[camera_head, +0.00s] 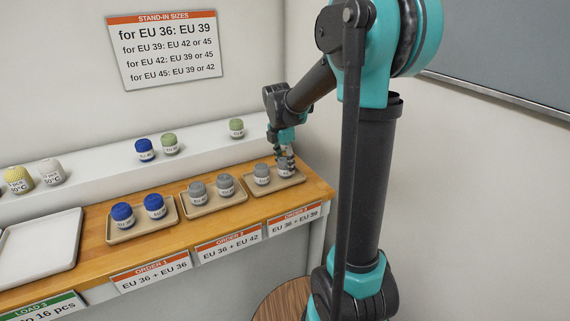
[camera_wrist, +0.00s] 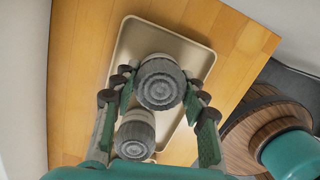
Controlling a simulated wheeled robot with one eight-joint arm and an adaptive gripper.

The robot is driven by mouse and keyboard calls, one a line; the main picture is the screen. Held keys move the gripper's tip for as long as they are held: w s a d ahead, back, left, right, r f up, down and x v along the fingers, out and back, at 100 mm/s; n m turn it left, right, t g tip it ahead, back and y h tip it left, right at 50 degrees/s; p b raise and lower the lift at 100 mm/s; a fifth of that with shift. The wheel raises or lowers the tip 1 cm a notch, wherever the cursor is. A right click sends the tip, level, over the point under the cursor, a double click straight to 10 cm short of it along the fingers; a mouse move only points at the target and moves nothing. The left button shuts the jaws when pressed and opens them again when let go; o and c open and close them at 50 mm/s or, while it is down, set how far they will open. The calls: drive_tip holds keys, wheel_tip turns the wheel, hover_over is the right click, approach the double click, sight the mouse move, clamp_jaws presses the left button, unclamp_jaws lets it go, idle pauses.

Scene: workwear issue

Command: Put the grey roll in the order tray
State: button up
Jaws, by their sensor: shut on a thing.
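My gripper (camera_head: 287,163) is over the rightmost order tray (camera_head: 295,182), shut on a grey roll (camera_head: 285,172) with a white label band. In the wrist view my gripper (camera_wrist: 160,92) has its fingers on both sides of this roll (camera_wrist: 159,84). The held roll is inside the outline of the tray (camera_wrist: 124,54), at or just above its floor; I cannot tell whether it touches. A second grey roll (camera_head: 262,174) stands upright in the same tray, beside the held one, and shows in the wrist view (camera_wrist: 134,136).
The middle tray (camera_head: 213,208) holds two grey rolls, and the left tray (camera_head: 140,232) two blue ones. A larger white tray (camera_head: 40,248) lies farther left. Blue, green, yellow and white rolls stand on the back ledge (camera_head: 100,155). A round wooden top (camera_head: 283,300) is below the counter.

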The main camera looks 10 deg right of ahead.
sight(282, 161)
drive_tip(key=o, duration=1.1)
drive_tip(key=shift+f, duration=0.1)
drive_tip(key=shift+o, duration=0.2)
wheel_tip(282, 161, up, 12)
drive_tip(key=a, duration=0.1)
drive_tip(key=shift+s+a, duration=0.15)
drive_tip(key=shift+s, duration=0.15)
drive_tip(key=shift+s, duration=0.15)
